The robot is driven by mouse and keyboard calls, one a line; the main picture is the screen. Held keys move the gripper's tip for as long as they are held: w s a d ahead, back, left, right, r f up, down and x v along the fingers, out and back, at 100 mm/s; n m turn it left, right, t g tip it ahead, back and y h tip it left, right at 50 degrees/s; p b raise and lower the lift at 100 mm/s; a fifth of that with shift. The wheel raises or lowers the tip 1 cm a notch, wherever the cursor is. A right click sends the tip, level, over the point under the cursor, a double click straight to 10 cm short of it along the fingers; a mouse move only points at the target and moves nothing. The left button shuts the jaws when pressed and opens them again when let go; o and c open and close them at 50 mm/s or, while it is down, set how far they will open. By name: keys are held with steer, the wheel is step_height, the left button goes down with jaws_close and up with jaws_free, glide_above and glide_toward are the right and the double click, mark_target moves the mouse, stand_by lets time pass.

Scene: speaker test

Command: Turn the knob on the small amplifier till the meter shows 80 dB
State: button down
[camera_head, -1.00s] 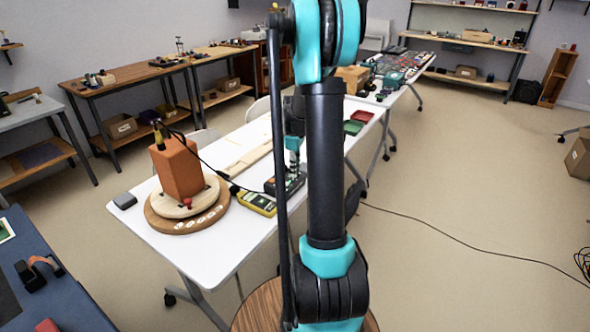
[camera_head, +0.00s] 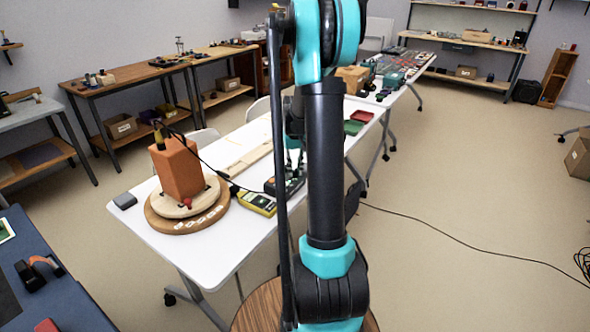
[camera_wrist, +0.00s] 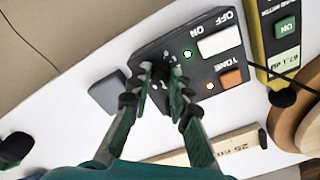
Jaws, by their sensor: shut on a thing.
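My gripper (camera_wrist: 161,80) is shut on the knob. The yellow and black meter (camera_wrist: 285,55) lies beside the amplifier, its display turned sideways and reading about 67.1 dB. In the head view the amplifier (camera_head: 286,188) is partly behind my arm, with my gripper (camera_head: 292,167) over it and the meter (camera_head: 256,203) to its left.
An orange speaker (camera_head: 178,168) stands on a round wooden base (camera_head: 185,222) on the white table (camera_head: 226,247). A wooden strip (camera_wrist: 215,145) and a grey block (camera_wrist: 108,93) lie near the amplifier.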

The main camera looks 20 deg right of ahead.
steer(key=m, duration=0.4)
steer(key=shift+m, duration=0.3)
steer(key=m, duration=0.3)
steer(key=shift+m, duration=0.3)
steer(key=m, duration=0.4)
steer(key=shift+m, duration=2.1)
steer(key=c, duration=1.4)
jaws_free()
steer(key=shift+r, duration=0.15)
